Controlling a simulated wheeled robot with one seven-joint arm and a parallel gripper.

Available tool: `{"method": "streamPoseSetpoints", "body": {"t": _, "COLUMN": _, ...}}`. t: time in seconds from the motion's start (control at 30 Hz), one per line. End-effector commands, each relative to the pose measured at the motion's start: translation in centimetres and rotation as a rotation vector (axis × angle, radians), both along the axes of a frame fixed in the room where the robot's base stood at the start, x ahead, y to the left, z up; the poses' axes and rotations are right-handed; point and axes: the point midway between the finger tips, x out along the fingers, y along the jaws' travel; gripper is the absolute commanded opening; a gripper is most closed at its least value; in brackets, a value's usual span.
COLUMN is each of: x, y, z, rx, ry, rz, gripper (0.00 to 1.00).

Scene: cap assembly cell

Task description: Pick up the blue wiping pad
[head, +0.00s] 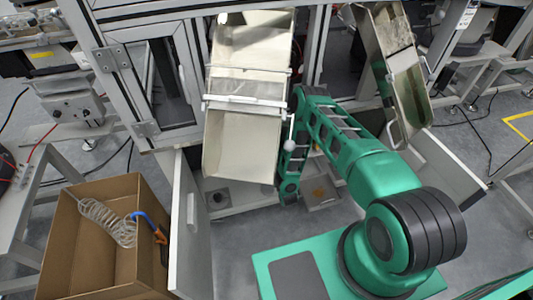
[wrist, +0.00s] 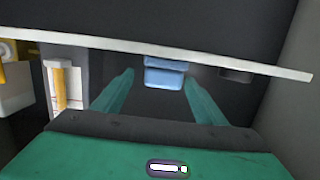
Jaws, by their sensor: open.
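The blue wiping pad (wrist: 164,76) shows in the wrist view as a small light-blue block ahead of my gripper (wrist: 159,80), in line with the gap between the two green fingers. The fingers are apart and nothing is held between them. I cannot tell how far the pad is from the fingertips.
A pale edge (wrist: 225,66) runs across the wrist view close to the fingers. White and yellow parts (wrist: 62,87) stand at its left. In the head view, a cream chute (head: 240,145), an open cabinet door (head: 188,225) and a cardboard box (head: 95,245) surround the arm.

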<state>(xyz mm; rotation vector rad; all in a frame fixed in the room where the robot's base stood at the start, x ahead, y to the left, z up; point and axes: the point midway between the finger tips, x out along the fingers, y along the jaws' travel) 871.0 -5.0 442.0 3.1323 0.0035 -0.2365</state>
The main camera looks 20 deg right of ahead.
Motion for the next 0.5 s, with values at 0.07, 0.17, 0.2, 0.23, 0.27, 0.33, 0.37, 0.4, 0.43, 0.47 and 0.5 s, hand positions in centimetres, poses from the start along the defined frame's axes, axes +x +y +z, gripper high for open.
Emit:
{"method": "streamPoseSetpoints", "body": {"t": 0.07, "x": 1.0, "y": 0.2, "z": -0.2, "rx": 0.000, "ry": -0.002, "rz": 0.000, "gripper": 0.66}}
{"method": "streamPoseSetpoints", "body": {"t": 0.17, "x": 2.5, "y": 0.5, "z": -0.5, "rx": 0.000, "ry": -0.003, "rz": 0.000, "gripper": 0.66}}
{"method": "streamPoseSetpoints", "body": {"t": 0.2, "x": 3.0, "y": 0.5, "z": -0.6, "rx": -0.001, "ry": -0.003, "rz": 0.000, "gripper": 0.66}}
{"method": "streamPoseSetpoints", "body": {"t": 0.23, "x": 3.4, "y": 0.5, "z": -0.7, "rx": -0.001, "ry": -0.002, "rz": 0.000, "gripper": 0.66}}
{"method": "streamPoseSetpoints", "body": {"t": 0.27, "x": 3.7, "y": 0.5, "z": -0.7, "rx": -0.001, "ry": -0.002, "rz": 0.000, "gripper": 0.66}}
{"method": "streamPoseSetpoints", "body": {"t": 0.33, "x": 4.2, "y": 0.5, "z": -0.8, "rx": -0.001, "ry": -0.001, "rz": 0.001, "gripper": 0.66}}
{"method": "streamPoseSetpoints", "body": {"t": 0.37, "x": 4.4, "y": 0.4, "z": -0.9, "rx": -0.001, "ry": 0.000, "rz": 0.000, "gripper": 0.66}}
{"method": "streamPoseSetpoints", "body": {"t": 0.4, "x": 4.5, "y": 0.4, "z": -0.9, "rx": -0.001, "ry": 0.000, "rz": 0.000, "gripper": 0.66}}
{"method": "streamPoseSetpoints", "body": {"t": 0.43, "x": 4.5, "y": 0.4, "z": -0.9, "rx": -0.001, "ry": 0.000, "rz": 0.000, "gripper": 0.66}}
{"method": "streamPoseSetpoints", "body": {"t": 0.47, "x": 4.6, "y": 0.4, "z": -0.9, "rx": 0.000, "ry": 0.000, "rz": 0.000, "gripper": 0.66}}
{"method": "streamPoseSetpoints", "body": {"t": 0.5, "x": 4.6, "y": 0.4, "z": -0.9, "rx": 0.000, "ry": 0.000, "rz": 0.000, "gripper": 0.66}}
